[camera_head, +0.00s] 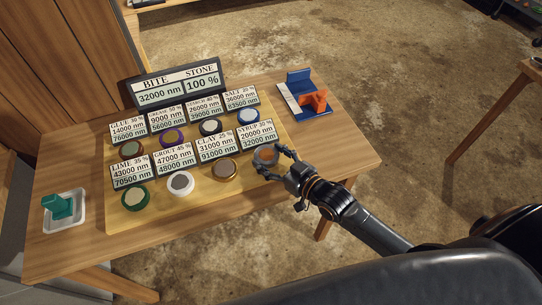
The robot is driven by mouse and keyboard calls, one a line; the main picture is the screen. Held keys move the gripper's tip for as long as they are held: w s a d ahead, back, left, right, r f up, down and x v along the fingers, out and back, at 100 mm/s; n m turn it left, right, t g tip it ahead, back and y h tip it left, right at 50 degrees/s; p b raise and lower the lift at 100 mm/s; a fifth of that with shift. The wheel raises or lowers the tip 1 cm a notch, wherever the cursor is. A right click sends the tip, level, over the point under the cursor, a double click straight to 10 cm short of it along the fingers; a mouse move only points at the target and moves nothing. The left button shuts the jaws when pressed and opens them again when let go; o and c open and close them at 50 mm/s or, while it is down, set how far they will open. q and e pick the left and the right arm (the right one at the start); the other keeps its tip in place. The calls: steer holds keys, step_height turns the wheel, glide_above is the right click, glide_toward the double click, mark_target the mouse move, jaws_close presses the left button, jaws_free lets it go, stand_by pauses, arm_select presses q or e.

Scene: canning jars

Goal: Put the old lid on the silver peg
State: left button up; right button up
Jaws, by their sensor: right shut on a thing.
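My right gripper (273,162) reaches in from the lower right. It is shut around a round grey-rimmed lid (265,155) with an orange-brown middle, at the board's right end below the SYRUP card (258,134). I cannot tell if this lid is raised or still sits at its spot, nor if it is the old lid. Other round lids or jar tops stand in two rows: brown (226,170), white (180,183), green (135,197) in front, and blue-rimmed (248,117) and purple (171,137) among those behind. I cannot make out a silver peg. My left gripper is not in view.
A BITE and STONE display (179,84) stands behind the cards on the wooden table (75,165). A blue stand with an orange block (313,101) is at the right back. A white tray (77,222) holds a green block (58,206) at the left.

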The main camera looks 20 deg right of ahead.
steer(key=o, duration=0.9)
steer(key=shift+o, duration=0.2)
steer(key=v, duration=1.2)
